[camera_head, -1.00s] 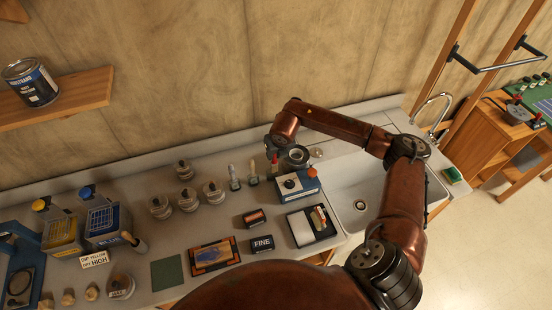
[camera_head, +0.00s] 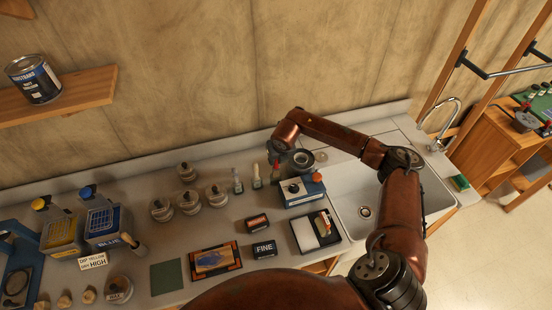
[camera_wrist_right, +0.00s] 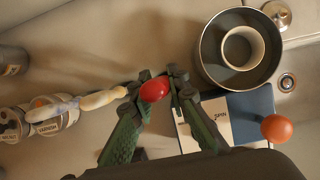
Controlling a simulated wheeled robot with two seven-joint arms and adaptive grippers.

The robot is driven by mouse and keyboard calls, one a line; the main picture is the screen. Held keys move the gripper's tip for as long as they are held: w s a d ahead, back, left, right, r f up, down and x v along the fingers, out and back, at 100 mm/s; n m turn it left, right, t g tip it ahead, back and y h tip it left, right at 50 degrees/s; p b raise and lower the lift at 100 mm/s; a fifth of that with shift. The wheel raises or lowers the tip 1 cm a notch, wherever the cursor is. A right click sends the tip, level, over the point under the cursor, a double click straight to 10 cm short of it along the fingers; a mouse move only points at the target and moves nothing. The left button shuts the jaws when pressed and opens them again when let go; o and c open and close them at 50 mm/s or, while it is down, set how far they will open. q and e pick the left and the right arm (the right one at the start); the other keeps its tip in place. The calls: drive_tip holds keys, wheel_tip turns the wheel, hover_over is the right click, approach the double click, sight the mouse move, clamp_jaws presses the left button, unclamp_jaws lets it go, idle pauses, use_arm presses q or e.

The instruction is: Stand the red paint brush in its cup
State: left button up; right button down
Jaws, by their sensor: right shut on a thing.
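My right gripper (camera_head: 276,160) is above the back of the counter, beside the spinner. In the right wrist view its two green-padded fingers (camera_wrist_right: 160,92) are closed around the red paint brush (camera_wrist_right: 154,90), whose rounded red end faces the camera. In the head view the red brush (camera_head: 275,174) shows as a small, roughly upright red shape under the gripper. Its lower end and any cup beneath it are too small or hidden to tell. My left gripper is not in view.
A blue-and-white spinner (camera_head: 300,190) with a dark round bowl (camera_wrist_right: 240,50) and an orange knob (camera_wrist_right: 277,128) is close to the right. The sink (camera_head: 385,190) lies beyond. Several lidded jars (camera_head: 189,203) stand left. A dark tray (camera_head: 316,232) lies in front.

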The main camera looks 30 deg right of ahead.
drive_tip(key=shift+f+b, duration=1.25)
drive_tip(key=shift+f, duration=0.65)
drive_tip(key=c, duration=1.8)
unclamp_jaws()
drive_tip(key=shift+r, duration=0.25)
drive_tip(key=v, duration=1.1)
drive_tip(key=shift+s+r, duration=0.25)
drive_tip(key=shift+s, duration=0.05)
